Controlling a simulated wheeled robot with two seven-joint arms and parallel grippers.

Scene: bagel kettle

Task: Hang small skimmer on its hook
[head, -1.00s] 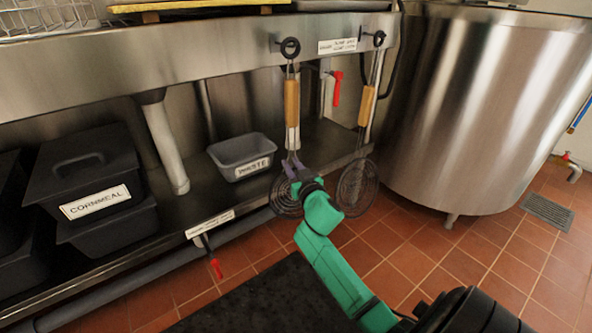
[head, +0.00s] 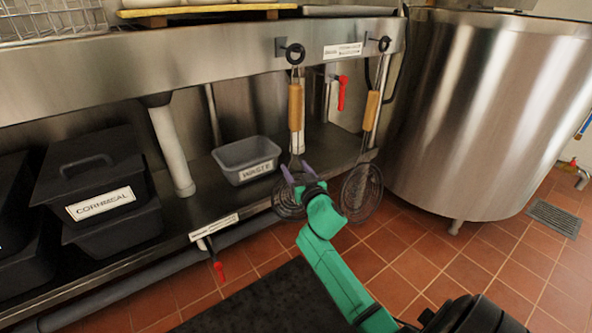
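Two skimmers with wooden handles hang from the steel table's front edge. The left skimmer (head: 296,108) hangs near upright, its top ring at the left black hook (head: 292,52). Its wire basket (head: 288,200) is partly hidden by my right gripper. The right skimmer (head: 371,110) hangs slightly tilted at the right hook (head: 384,44), its round basket lower down. I cannot tell for sure which is the small one. My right gripper (head: 298,170) is at the left skimmer's lower shaft, just above the basket, with its purple fingers spread apart. My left gripper is not in view.
A grey waste bin (head: 247,152) and black cornmeal bins (head: 88,165) stand on the lower shelf. A large steel kettle (head: 480,115) stands at the right. Red-handled valves (head: 342,92) hang under the table. Tiled floor (head: 430,262) is open in front.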

